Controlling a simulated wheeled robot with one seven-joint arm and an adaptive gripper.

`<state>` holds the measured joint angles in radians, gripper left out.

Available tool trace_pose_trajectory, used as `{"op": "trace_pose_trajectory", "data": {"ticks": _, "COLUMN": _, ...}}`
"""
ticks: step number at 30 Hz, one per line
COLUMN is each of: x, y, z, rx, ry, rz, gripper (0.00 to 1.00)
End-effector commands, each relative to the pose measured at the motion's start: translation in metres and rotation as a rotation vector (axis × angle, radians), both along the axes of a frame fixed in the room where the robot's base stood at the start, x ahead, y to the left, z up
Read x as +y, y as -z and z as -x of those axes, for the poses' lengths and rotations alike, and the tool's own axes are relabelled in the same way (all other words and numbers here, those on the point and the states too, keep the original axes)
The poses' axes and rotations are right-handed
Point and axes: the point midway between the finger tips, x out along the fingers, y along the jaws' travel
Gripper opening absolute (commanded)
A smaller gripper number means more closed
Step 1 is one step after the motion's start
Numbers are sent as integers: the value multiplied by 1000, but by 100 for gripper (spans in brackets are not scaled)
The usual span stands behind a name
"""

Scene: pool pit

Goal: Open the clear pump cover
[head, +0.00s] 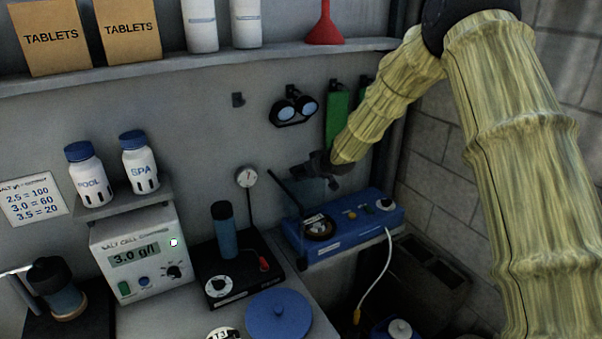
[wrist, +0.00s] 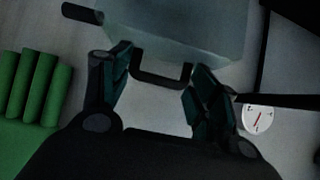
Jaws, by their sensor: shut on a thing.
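The clear pump cover (wrist: 185,35) fills the top of the wrist view as a pale, see-through box. Its dark U-shaped handle (wrist: 160,84) lies between the fingers of my gripper (wrist: 160,76), which is shut on it. In the head view my gripper (head: 326,172) is above the back of the blue pump unit (head: 350,228). The cover is faint there, a bluish patch (head: 318,191) below the gripper. A dark round part (head: 320,228) shows on top of the unit's left end. How far the cover is tilted is hard to tell.
A thin dark rod (head: 284,190) and a round gauge (head: 246,177) stand left of my gripper. Goggles (head: 294,108) and a green item (head: 337,115) hang on the wall behind. A white hose (head: 375,283) runs from the unit. A shelf (head: 200,62) spans above.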

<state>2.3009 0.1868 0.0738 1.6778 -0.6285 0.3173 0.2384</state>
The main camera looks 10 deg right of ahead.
Motion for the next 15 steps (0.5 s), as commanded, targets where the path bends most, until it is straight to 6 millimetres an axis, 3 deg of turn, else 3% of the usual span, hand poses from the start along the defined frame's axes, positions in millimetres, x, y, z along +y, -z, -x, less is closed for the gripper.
{"op": "trace_pose_trajectory", "data": {"ticks": 15, "x": -4, "y": 11, "z": 3, "rx": 48, "ry": 5, "rz": 10, "gripper": 18}}
